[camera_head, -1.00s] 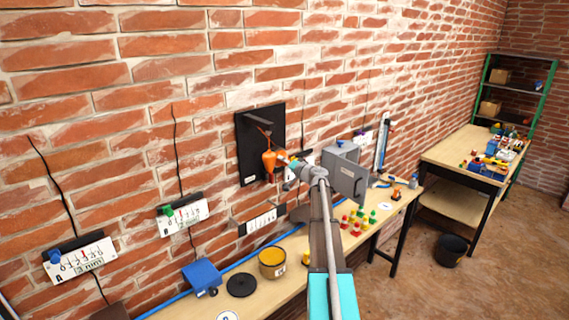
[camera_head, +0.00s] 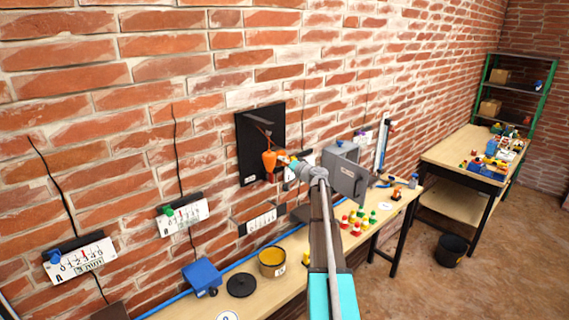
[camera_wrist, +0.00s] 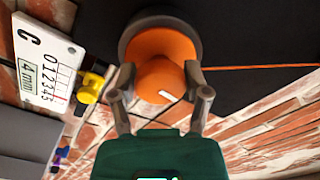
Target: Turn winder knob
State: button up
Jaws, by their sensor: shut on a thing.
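The winder knob (camera_wrist: 158,75) is round and orange with a short white mark. In the wrist view it sits between the two grey fingers of my gripper (camera_wrist: 160,86), which touch it on both sides. A wider orange disc with a dark rim (camera_wrist: 165,45) is behind it. An orange cord (camera_wrist: 262,67) runs right from there across a black board. In the head view my gripper (camera_head: 289,162) is at the lower right of the black wall board (camera_head: 250,148). An orange cone-shaped body (camera_head: 269,161) shows beside it; the knob is not clearly told apart there.
A white scale card marked C, 4 mm (camera_wrist: 40,68), with a yellow clip (camera_wrist: 91,87), is left of the knob. A grey box with an open door (camera_head: 345,178) is close on the right. The bench (camera_head: 290,292) below holds a yellow tin (camera_head: 272,262) and several small coloured pieces.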

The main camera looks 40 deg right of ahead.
dwell(0.7)
jog(key=o, duration=1.2)
jog(key=shift+c, duration=0.2)
jog(key=s, duration=1.2)
jog(key=shift+d, duration=0.45)
